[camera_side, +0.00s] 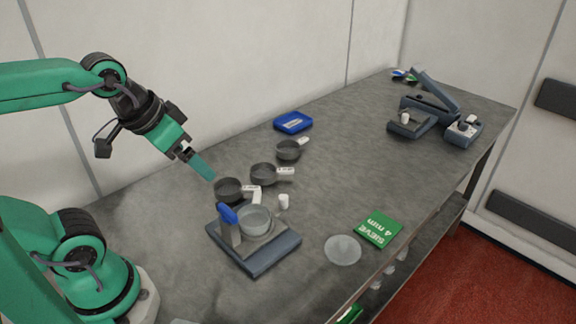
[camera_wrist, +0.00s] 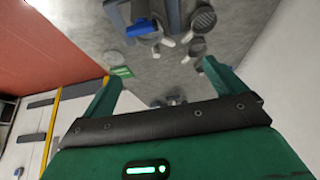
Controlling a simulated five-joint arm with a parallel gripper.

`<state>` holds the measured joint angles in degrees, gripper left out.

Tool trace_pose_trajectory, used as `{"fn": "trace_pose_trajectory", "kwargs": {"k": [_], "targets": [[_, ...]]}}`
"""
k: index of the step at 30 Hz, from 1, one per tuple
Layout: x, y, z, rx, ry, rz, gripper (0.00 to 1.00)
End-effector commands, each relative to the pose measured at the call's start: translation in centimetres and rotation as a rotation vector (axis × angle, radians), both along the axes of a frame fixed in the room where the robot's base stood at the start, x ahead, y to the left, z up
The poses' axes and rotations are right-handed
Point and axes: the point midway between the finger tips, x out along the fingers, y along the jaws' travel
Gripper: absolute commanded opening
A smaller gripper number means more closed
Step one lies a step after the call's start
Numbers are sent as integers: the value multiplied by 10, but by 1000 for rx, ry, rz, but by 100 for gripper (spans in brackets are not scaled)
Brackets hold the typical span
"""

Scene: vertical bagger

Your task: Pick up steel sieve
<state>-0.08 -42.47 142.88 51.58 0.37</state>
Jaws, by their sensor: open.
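Three dark round sieve-like pans with pale tagged handles stand in a row on the grey bench: a near one (camera_side: 229,188), a middle one (camera_side: 264,175) and a far one (camera_side: 289,150). I cannot read their tags. Two such pans show at the top of the wrist view, one higher (camera_wrist: 203,18) and one lower (camera_wrist: 197,46). A green card (camera_side: 379,229) reads "SIEVE 4 mm". My gripper (camera_side: 206,172) is open and empty, above the bench and up-left of the near pan. In the wrist view its two fingers (camera_wrist: 160,82) stand apart with bare bench between them.
A dark blue device (camera_side: 262,262) carries a grey bowl (camera_side: 255,220) and a blue-topped part. A pale round dish (camera_side: 342,249) lies near the front edge. A blue box (camera_side: 293,122) is near the wall. More equipment (camera_side: 412,124) stands far right. The bench middle is clear.

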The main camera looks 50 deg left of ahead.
Motion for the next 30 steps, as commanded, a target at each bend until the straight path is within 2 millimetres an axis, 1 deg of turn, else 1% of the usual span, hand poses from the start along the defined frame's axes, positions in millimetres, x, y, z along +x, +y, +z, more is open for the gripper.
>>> {"fn": "trace_pose_trajectory", "kwargs": {"k": [5, 11, 20, 26, 30], "targets": [[11, 2, 2, 16, 22, -21, 96], [37, 8, 6, 49, 68, -72, 96], [87, 22, 2, 102, 154, -177, 96], [122, 33, -9, 128, 210, -250, 96], [145, 42, -20, 144, 249, -302, 96]]}}
